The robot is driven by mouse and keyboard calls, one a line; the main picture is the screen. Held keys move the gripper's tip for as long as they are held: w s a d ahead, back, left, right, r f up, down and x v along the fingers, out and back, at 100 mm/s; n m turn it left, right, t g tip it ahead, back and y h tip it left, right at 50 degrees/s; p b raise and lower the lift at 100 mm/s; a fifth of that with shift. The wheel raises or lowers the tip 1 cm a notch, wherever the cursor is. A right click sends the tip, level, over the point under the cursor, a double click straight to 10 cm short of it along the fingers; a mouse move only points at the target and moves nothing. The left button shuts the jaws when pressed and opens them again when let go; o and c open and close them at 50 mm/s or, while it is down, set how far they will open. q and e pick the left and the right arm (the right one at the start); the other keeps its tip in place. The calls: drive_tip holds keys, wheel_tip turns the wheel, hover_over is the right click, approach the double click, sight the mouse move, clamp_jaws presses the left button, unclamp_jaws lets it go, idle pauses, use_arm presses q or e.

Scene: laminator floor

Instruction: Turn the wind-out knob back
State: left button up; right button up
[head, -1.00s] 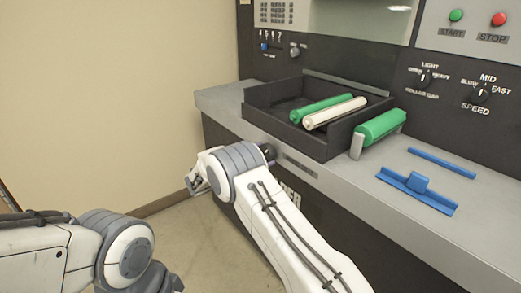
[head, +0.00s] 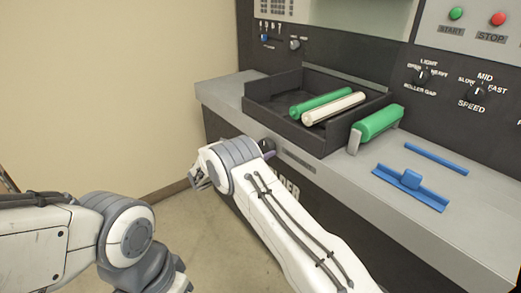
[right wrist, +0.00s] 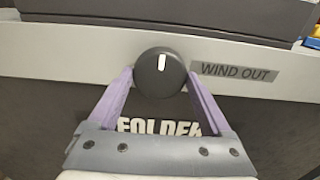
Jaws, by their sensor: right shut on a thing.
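The wind-out knob (right wrist: 160,72) is round and black with a white pointer line. It sits on the grey front edge of the machine, left of the WIND OUT label (right wrist: 235,72). In the right wrist view the pointer line stands nearly upright. My right gripper (right wrist: 160,80) is shut on the knob, one purple finger on each side. In the head view the knob (head: 267,146) shows partly past my right wrist, and the fingers are hidden. My left arm comes in at the lower left; its gripper is out of view.
Above the knob is a black tray (head: 270,103) with a green roll (head: 320,104) and a cream roll (head: 335,109). A green roller (head: 378,123) and a blue bracket (head: 410,187) are on the grey counter to the right. Open floor lies left of the machine.

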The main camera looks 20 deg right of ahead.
drive_tip(key=shift+s+f, duration=0.1)
drive_tip(key=shift+f, duration=0.05)
drive_tip(key=o, duration=1.2)
drive_tip(key=shift+c, duration=0.2)
drive_tip(key=v, duration=1)
drive_tip(key=shift+a+b, duration=0.2)
drive_tip(key=shift+b, duration=0.1)
drive_tip(key=shift+s, duration=0.1)
drive_tip(key=s+a+r+m+g+y, duration=0.25)
drive_tip(key=s+m+y, duration=0.3)
drive_tip(key=s, duration=0.85)
drive_tip(key=s+a+r+m+g+y, duration=0.15)
drive_tip(key=s+a+m+y, duration=0.45)
drive_tip(key=s, duration=0.8)
drive_tip(key=s+a+r+m+g+y, duration=0.15)
drive_tip(key=s+m+y, duration=0.4)
drive_tip(key=s, duration=0.85)
wheel_tip(320, 180, up, 14)
drive_tip(key=n+y+p, duration=0.1)
drive_tip(key=n+p, duration=0.1)
drive_tip(key=p, duration=1.2)
drive_tip(key=shift+w+d+g+p, duration=0.2)
drive_tip(key=shift+d+g+p, duration=0.15)
drive_tip(key=shift+d, duration=0.1)
